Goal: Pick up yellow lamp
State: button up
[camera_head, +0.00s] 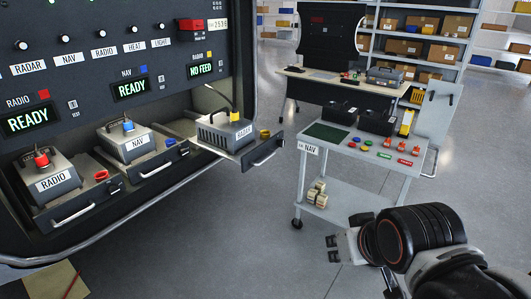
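My gripper (361,270) is at the lower right, in front of the cart and apart from the yellow piece. Its fingers are spread and nothing shows between them. Part of the gripper is hidden by my wrist.
Black bins (375,121) stand at the back of the cart top. At the left, a console (110,45) has open drawers with RADIO (57,183), NAV (128,144) and RADAR (226,133) units. A workbench (345,84) and shelves (415,48) stand behind. The floor left of my gripper is clear.

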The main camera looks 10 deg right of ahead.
aim_at(408, 115)
jog(key=i+l+z, duration=0.3)
jog(key=i+l, duration=1.5)
jog(key=i, duration=0.05)
